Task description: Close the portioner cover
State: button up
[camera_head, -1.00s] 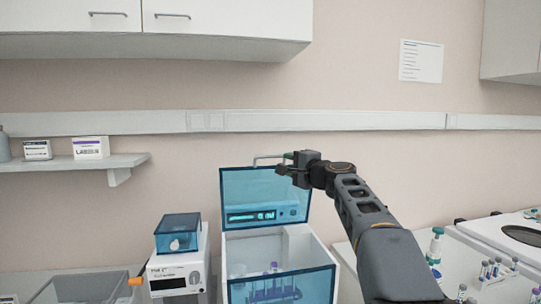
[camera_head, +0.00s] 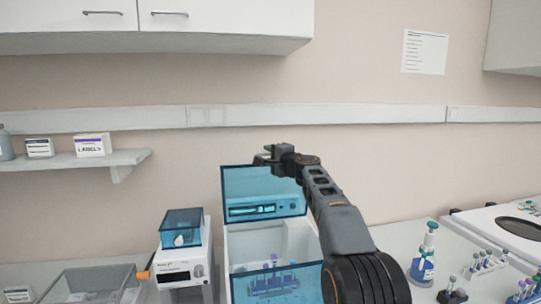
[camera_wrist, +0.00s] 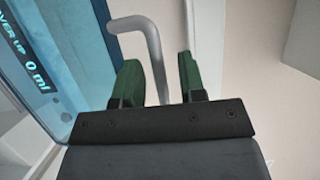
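The portioner (camera_head: 240,245) is a white box with a clear blue front. Its clear blue cover (camera_head: 290,190) stands raised at the back, with a small lit display. In the wrist view the cover (camera_wrist: 85,25) is at the left, its display reading "OVER UP" and "0 ml". A grey bent handle bar (camera_wrist: 154,48) passes between the green fingers of my gripper (camera_wrist: 160,74). The fingers are apart, with gaps beside the bar.
A white device with a blue lid (camera_head: 182,265) stands left of the portioner, beside a clear bin (camera_head: 100,285). A tube rack (camera_head: 272,283) is inside the portioner. Bottles and tube racks (camera_head: 485,262) are at the right. A wall rail (camera_head: 350,115) runs behind.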

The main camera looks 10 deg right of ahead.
grip_shut()
dwell(0.3)
jog(key=shift+f, duration=0.1)
